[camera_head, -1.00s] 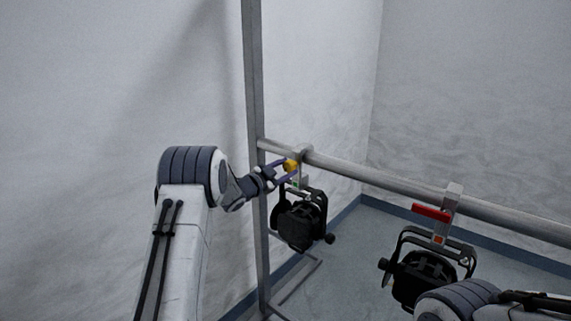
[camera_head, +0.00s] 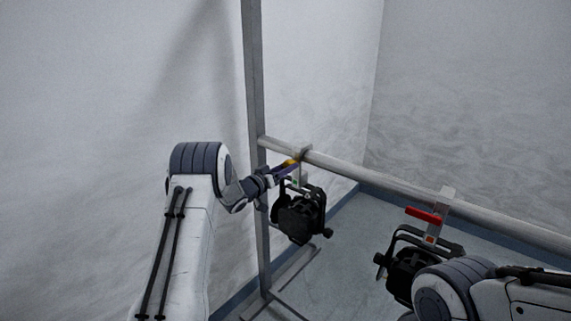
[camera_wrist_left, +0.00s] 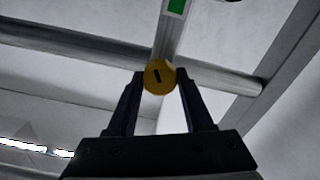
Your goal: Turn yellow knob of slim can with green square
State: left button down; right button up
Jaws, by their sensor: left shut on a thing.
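The yellow knob (camera_head: 291,162) is on the clamp of the left black can (camera_head: 300,216), which hangs from a horizontal pipe. In the left wrist view the knob (camera_wrist_left: 159,76) is round with a dark slot mark, tilted slightly off vertical. A green square (camera_wrist_left: 176,6) shows on the clamp strip above it there. My left gripper (camera_head: 286,168) is shut on the knob, with one finger on each side (camera_wrist_left: 160,84). My right arm (camera_head: 480,296) comes in at the lower right; its gripper is out of view.
A vertical post (camera_head: 256,120) stands just left of the first can. Pale walls lie behind.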

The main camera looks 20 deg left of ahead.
pick_arm(q)
jog(key=n+p, duration=0.2)
jog(key=n, duration=0.2)
jog(key=shift+n, duration=0.3)
dwell(0.3)
jog(key=shift+c, duration=1.5)
grip_release()
jog(key=shift+s, duration=0.1)
jog(key=b+v, duration=0.2)
jog(key=v, duration=0.8)
jog(key=shift+s, duration=0.1)
